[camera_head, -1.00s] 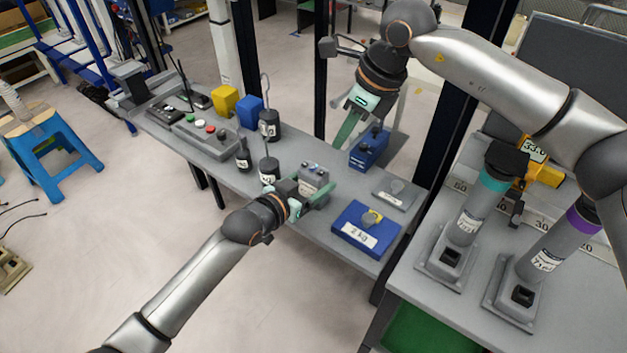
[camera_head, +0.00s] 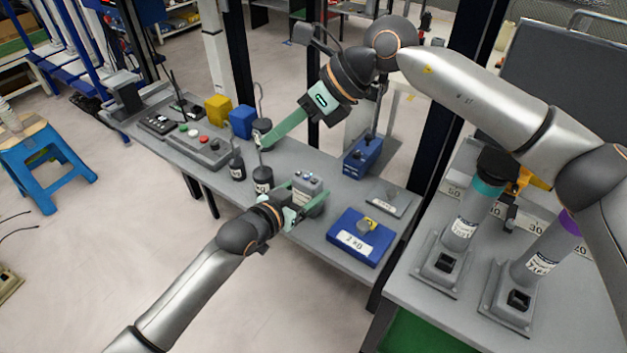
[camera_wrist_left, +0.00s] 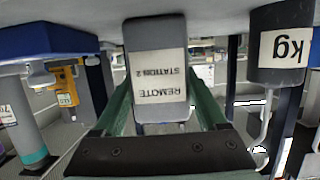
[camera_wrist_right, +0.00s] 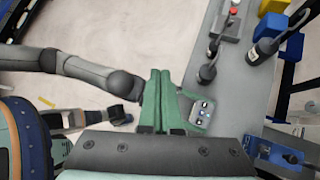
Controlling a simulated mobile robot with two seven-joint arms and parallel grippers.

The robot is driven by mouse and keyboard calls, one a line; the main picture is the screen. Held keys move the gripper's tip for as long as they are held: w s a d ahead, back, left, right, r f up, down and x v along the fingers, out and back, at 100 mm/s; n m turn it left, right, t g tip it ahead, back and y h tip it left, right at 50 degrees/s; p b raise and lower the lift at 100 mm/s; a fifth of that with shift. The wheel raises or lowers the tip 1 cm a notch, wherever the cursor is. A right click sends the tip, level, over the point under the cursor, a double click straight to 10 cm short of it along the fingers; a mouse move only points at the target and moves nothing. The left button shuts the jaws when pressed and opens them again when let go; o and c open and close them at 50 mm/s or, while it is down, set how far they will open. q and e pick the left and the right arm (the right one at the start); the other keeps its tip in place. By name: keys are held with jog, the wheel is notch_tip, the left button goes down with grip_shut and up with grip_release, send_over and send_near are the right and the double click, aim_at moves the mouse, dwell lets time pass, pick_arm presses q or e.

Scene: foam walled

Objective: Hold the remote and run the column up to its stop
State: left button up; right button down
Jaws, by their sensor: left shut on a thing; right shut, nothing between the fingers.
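The grey remote (camera_head: 309,188) has small buttons on its top, which also show in the right wrist view (camera_wrist_right: 201,112). My right gripper (camera_head: 265,143) is shut and empty, above and behind the remote, near the black weights. Two grey columns stand on the right table, one with a teal collar (camera_head: 462,228) and one with a purple collar (camera_head: 541,258). Their labels are too small to read.
Black hooked weights (camera_head: 263,180) stand just left of the remote. A button box (camera_head: 200,145) lies further left. A dark post (camera_head: 440,140) stands between the tables.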

jog(key=s+a+r+m+y, duration=0.1)
jog(key=a+r+y, duration=0.3)
jog(key=r, duration=0.3)
jog(key=s+a+r+m+y, duration=0.1)
jog(key=a+r+m+y, duration=0.15)
jog(key=r+y, duration=0.35)
jog(key=w+d+r+m+t, duration=0.5)
jog(key=w+r+m+t, duration=0.2)
jog(key=r+m+t, duration=0.45)
jog(key=w+d+f+m+t+h, duration=0.6)
jog(key=f+m+h, duration=0.45)
jog(key=m, duration=0.55)
jog(key=s+d+f+m+g+h, duration=0.1)
jog(key=s+f+g, duration=0.2)
jog(key=f+g, duration=0.2)
jog(key=s+d+f+m+g+h, duration=0.1)
jog(key=s+f+g, duration=0.3)
jog(key=f, duration=0.7)
jog(key=shift+s+d+f+g+h, duration=0.2)
jog(key=shift+f+g+h, duration=0.15)
jog(key=shift+g+h, duration=0.5)
